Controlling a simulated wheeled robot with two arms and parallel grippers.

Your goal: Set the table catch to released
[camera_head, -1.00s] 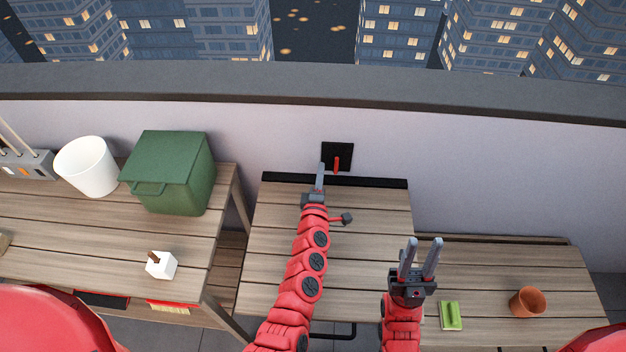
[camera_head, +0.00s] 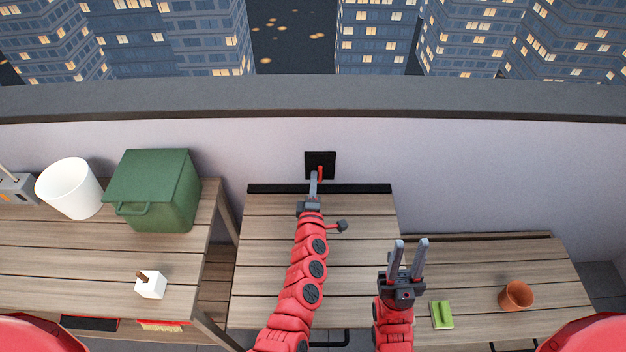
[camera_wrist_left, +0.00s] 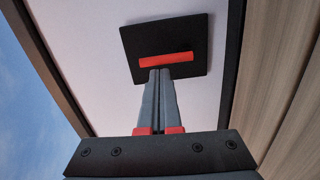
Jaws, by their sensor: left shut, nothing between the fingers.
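The table catch is a red lever (camera_head: 320,173) on a black square plate (camera_head: 320,160) fixed to the pale wall, just above the back edge of the middle folding table (camera_head: 300,262). In the left wrist view the red lever (camera_wrist_left: 166,60) lies nearly crosswise on the black plate (camera_wrist_left: 190,35). My left gripper (camera_head: 314,178) is shut and empty, with its tips at the lever; they appear close under it in the left wrist view (camera_wrist_left: 158,74), and I cannot tell if they touch. My right gripper (camera_head: 410,246) is open and empty above the right side of the tables.
On the left bench stand a green lidded box (camera_head: 153,188), a white bucket (camera_head: 70,188) and a small white block-like container (camera_head: 150,285). On the right lower table are a green sponge-like item (camera_head: 442,314) and a terracotta pot (camera_head: 516,295). The middle tabletop is mostly clear.

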